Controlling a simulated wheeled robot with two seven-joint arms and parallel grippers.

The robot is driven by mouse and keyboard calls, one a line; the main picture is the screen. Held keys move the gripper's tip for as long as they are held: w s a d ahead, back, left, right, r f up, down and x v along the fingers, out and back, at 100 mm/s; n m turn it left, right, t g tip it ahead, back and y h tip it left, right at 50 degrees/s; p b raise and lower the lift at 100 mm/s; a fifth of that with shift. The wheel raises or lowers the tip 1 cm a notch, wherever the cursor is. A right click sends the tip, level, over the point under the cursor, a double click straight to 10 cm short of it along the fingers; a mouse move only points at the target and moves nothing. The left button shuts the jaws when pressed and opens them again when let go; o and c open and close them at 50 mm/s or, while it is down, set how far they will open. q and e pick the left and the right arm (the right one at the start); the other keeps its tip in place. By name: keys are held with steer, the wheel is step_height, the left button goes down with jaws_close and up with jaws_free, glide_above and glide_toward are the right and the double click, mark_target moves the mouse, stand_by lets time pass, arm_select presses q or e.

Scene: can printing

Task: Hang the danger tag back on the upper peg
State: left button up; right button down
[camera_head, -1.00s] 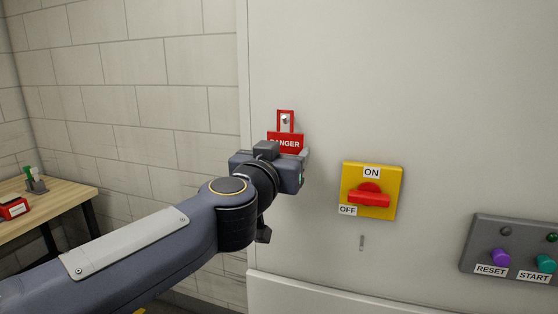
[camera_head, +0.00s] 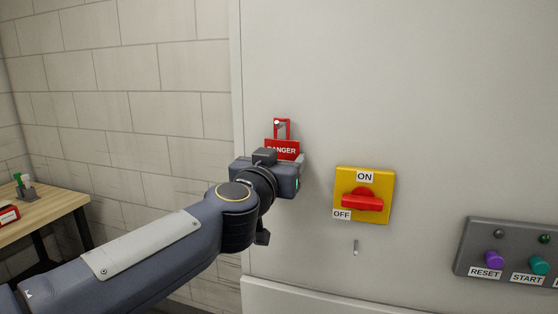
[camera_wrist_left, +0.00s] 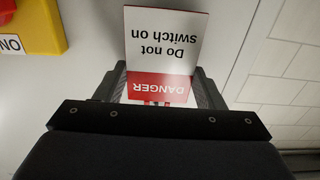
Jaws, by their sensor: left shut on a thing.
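The danger tag (camera_head: 282,150) is red and white with a red loop at its top, upright in front of the grey panel. My left gripper (camera_wrist_left: 163,92) is shut on it, one finger on each side in the left wrist view, where the tag (camera_wrist_left: 165,45) reads upside down. In the head view my left gripper (camera_head: 284,162) covers the tag's lower part. The upper peg (camera_head: 277,122) shows as a small light tip at the upper left of the loop. Whether the peg passes through the loop cannot be told. My right gripper is out of view.
A grey button box (camera_head: 470,250) is at the far right. A wooden table (camera_head: 60,207) stands left. The panel above the tag is bare.

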arm_select(q)
steer(key=o, duration=1)
steer(key=shift+o, duration=0.2)
steer(key=p+v, duration=0.1)
steer(key=v, duration=0.6)
steer(key=s+a+f+g+h, duration=0.3)
steer(key=s+a+f, duration=0.3)
steer(key=a+f, duration=0.3)
steer(key=s+a+f+n+g+y, duration=0.2)
steer(key=s+a+f+g, duration=0.2)
steer(key=s+f, duration=0.5)
steer(key=s+a+f+n+g+y, duration=0.2)
steer(key=s+a+f, duration=0.4)
steer(key=s+f, duration=0.4)
step_height(320, 180, down, 3)
steer(key=n+g, duration=0.1)
steer(key=g, duration=0.1)
steer(key=shift+s+g+y, duration=0.3)
steer(key=shift+g+y, duration=0.1)
steer(key=shift+a+r, duration=0.15)
